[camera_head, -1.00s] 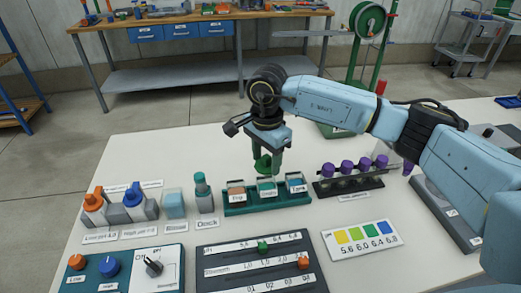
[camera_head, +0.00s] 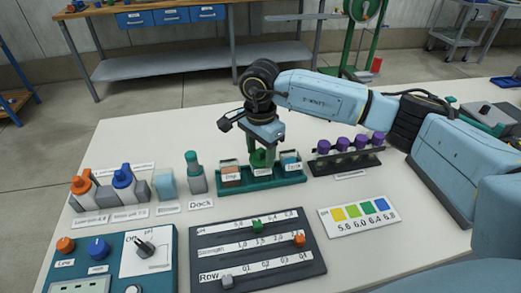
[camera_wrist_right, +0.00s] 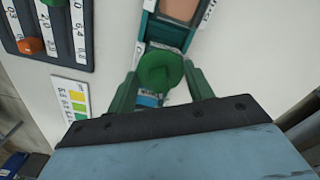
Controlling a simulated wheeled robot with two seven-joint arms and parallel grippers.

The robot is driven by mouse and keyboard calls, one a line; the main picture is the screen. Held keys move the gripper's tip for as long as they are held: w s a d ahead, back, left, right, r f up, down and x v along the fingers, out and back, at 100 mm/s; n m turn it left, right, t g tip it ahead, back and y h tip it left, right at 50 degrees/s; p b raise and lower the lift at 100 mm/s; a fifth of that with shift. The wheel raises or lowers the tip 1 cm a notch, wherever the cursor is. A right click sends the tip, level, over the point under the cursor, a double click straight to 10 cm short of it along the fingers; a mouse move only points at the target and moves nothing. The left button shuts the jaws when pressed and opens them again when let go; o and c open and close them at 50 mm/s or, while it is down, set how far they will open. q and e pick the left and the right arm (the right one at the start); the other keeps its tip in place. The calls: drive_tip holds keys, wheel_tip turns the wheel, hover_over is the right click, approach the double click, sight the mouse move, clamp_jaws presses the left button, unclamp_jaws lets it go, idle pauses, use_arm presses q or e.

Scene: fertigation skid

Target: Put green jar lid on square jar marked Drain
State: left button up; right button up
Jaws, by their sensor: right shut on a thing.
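My right gripper (camera_head: 262,150) points down over the green rack and is shut on the green jar lid (camera_head: 262,159). In the right wrist view the round lid (camera_wrist_right: 160,70) with its raised knob sits between the two green fingers. The lid is right at the top of the middle square jar (camera_head: 263,171); whether it touches the rim I cannot tell. The jar's small label is too blurred to read surely. An orange-filled jar (camera_head: 231,177) stands to its left and a blue-filled jar (camera_head: 291,163) to its right. My left gripper is not in view.
The green rack (camera_head: 262,182) holds the jars. A dark rack of purple-capped vials (camera_head: 347,157) stands close at right. A teal-capped bottle (camera_head: 196,175) stands at left. A slider board (camera_head: 258,250) and colour card (camera_head: 359,215) lie in front. White table is clear behind.

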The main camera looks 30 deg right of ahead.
drive_tip(key=o, duration=1)
drive_tip(key=shift+o, duration=0.2)
drive_tip(key=shift+r+p, duration=2.15)
drive_tip(key=shift+r, duration=1.45)
drive_tip(key=shift+f, duration=0.1)
